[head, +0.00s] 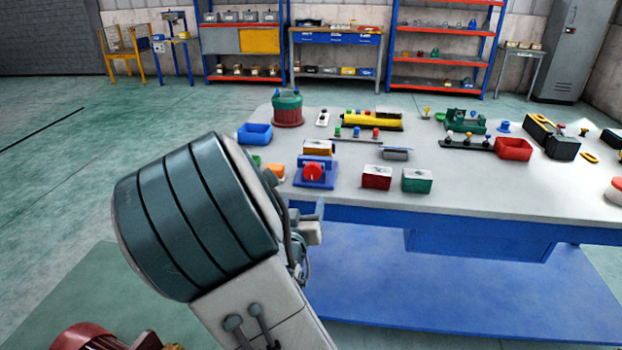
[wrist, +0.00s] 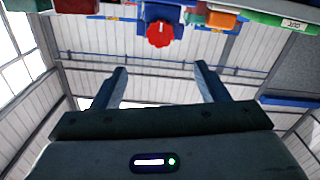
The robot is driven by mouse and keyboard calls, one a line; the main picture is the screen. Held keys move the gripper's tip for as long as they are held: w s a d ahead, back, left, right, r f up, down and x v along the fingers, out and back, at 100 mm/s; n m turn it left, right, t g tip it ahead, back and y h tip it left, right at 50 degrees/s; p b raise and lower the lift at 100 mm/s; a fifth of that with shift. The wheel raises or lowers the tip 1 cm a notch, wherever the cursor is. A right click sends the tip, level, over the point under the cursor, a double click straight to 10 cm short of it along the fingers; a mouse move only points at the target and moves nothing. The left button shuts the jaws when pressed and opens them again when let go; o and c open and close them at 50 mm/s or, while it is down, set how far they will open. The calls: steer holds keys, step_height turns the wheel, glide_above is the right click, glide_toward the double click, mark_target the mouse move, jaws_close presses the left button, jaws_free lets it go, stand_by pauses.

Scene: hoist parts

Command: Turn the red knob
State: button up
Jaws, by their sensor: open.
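The red knob (head: 313,171) is on the front of a blue block (head: 328,181) near the front left edge of the table. In the wrist view the knob (wrist: 160,34) shows at the top centre with a scalloped rim, apart from my gripper. My gripper (wrist: 159,82) is open, with its two fingers spread wide and nothing between them. In the head view my gripper is mostly hidden behind my own arm, just left of the table's front edge.
A blue tray (head: 254,129), a red box (head: 377,178) and a green box (head: 417,181) stand near the knob's block. A red tray (head: 513,144) and several parts lie further right. The table's front strip (head: 480,199) is clear.

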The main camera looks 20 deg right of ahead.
mark_target(312, 173)
steer(key=p+x, duration=0.1)
steer(key=x, duration=1.2)
steer(key=shift+w+d+f, duration=0.1)
steer(key=shift+w+d, duration=0.05)
steer(key=c, duration=1)
